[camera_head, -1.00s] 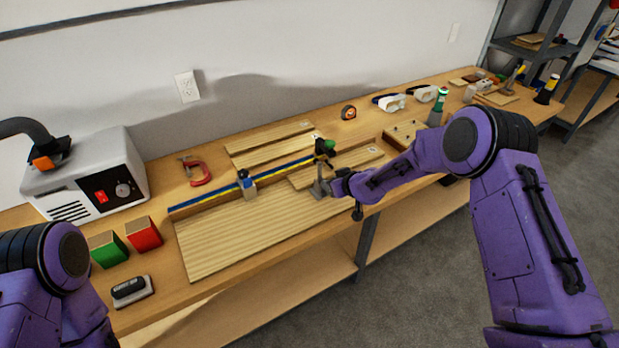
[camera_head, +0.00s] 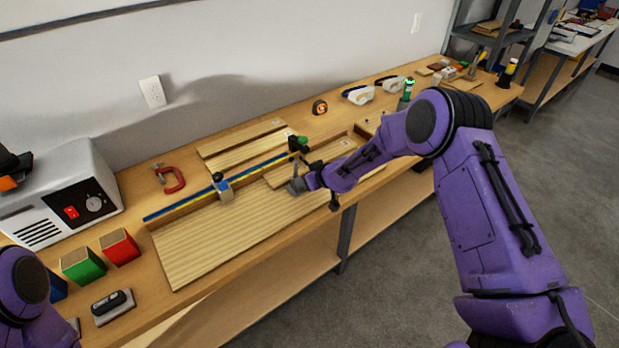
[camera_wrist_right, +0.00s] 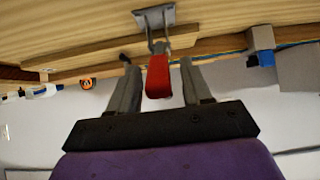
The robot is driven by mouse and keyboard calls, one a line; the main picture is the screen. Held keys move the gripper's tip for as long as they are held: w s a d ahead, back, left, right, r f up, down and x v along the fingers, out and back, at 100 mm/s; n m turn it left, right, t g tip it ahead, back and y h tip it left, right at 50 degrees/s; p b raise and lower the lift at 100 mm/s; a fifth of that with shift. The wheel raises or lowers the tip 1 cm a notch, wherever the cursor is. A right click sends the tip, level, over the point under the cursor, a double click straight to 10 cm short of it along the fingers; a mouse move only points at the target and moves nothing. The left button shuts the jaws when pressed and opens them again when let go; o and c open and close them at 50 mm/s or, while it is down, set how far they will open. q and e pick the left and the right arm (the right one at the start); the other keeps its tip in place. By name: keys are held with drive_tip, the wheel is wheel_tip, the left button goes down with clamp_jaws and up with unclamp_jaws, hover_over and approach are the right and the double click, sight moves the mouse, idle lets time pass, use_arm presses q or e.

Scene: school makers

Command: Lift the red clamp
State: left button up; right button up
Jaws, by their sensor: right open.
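In the right wrist view, a metal clamp with a red handle (camera_wrist_right: 158,76) stands on a grey base plate (camera_wrist_right: 154,17). My right gripper (camera_wrist_right: 160,70) is open, one finger on each side of the red handle, with visible gaps. In the head view, this clamp's grey metal part (camera_head: 296,186) shows on the wooden board beside my right gripper (camera_head: 311,180); its red handle is hidden there. A separate red C-shaped clamp (camera_head: 174,181) lies on the bench at the left, away from both arms. My left gripper is out of view.
A fence with a blue-yellow strip (camera_head: 190,201) and a blue-topped stop block (camera_head: 223,188) runs along the board (camera_head: 220,240).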

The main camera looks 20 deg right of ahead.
drive_tip(key=b+v, duration=0.2)
drive_tip(key=v, duration=0.8)
drive_tip(key=shift+s+r, duration=0.15)
drive_tip(key=shift+r, duration=0.05)
